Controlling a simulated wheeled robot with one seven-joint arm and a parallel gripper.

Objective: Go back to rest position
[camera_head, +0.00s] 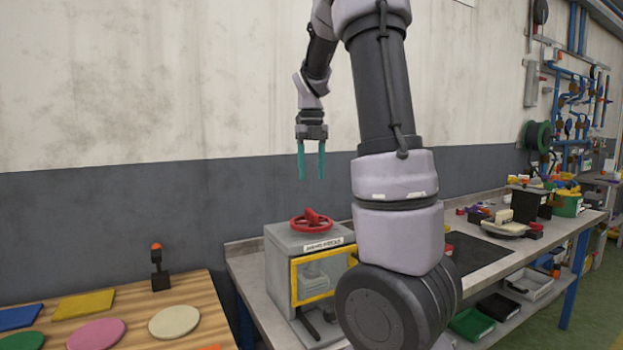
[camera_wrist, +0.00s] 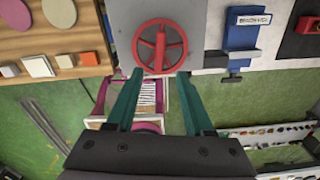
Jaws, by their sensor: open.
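My gripper (camera_head: 311,162) has two green fingers. It is open and empty, pointing down in the air above a grey box (camera_head: 283,244). A red handwheel (camera_head: 312,222) sits on top of that box, below the fingertips and apart from them. In the wrist view my gripper (camera_wrist: 152,98) shows its fingers spread, with nothing between them. The red handwheel (camera_wrist: 160,47) lies just beyond the fingertips in that view. My arm hides part of the bench in the head view.
The box has a yellow-framed front window (camera_head: 312,274) and stands on a grey workbench (camera_head: 245,262). A wooden table (camera_head: 135,300) with coloured discs and plates is at the left. A black post with a red top (camera_head: 159,268) stands there. Bins and parts crowd the bench at the right.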

